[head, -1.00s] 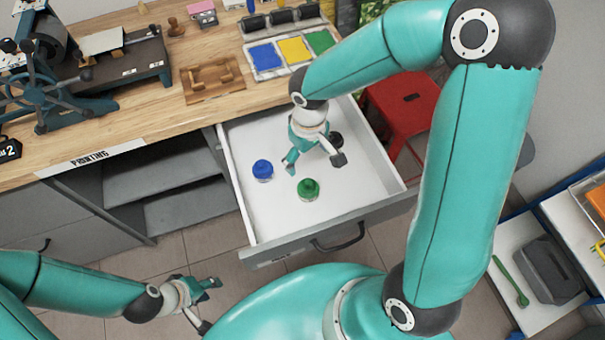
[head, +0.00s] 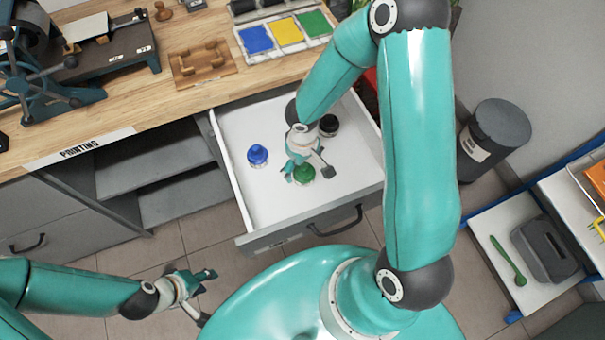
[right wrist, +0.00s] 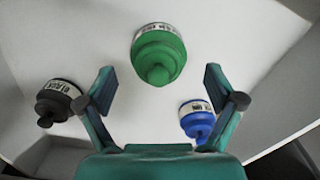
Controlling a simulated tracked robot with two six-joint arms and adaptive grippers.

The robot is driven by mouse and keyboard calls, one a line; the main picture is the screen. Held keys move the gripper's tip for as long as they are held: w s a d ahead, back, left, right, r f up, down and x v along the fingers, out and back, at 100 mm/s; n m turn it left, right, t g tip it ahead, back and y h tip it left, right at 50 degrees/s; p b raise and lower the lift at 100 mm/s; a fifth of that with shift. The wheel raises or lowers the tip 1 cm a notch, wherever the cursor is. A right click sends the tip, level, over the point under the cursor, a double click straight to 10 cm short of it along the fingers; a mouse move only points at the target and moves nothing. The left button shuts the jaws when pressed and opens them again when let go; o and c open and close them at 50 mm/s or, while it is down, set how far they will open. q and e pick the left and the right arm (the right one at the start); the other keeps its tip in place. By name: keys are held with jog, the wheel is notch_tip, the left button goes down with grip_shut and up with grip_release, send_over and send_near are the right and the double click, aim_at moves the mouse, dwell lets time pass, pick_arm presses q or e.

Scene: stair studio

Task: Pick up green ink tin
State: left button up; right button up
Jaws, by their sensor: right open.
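The green ink tin (head: 304,174) stands in the open white drawer (head: 262,203), near its front. In the right wrist view the green tin (right wrist: 158,54) lies ahead of the fingertips, between their lines. My right gripper (head: 308,177) is open and empty, just above and behind the green tin; it also shows in the right wrist view (right wrist: 160,88). A blue ink tin (head: 257,155) stands left of the green one. A black tin (head: 328,125) stands farther back. My left gripper (head: 202,295) is over the floor, away from the drawer, with its fingers apart.
The wooden bench (head: 110,114) behind the drawer carries a press (head: 45,80), a wooden tray (head: 202,66) and a tray of coloured pads (head: 286,36). The drawer walls surround the tins. A dark bin (head: 495,135) stands to the right. The left part of the drawer is clear.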

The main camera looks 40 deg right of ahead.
notch_tip(320, 180, down, 4)
jog(key=shift+r, duration=0.15)
jog(key=c, duration=1.5)
jog(key=shift+c, duration=0.2)
jog(key=shift+r, duration=0.15)
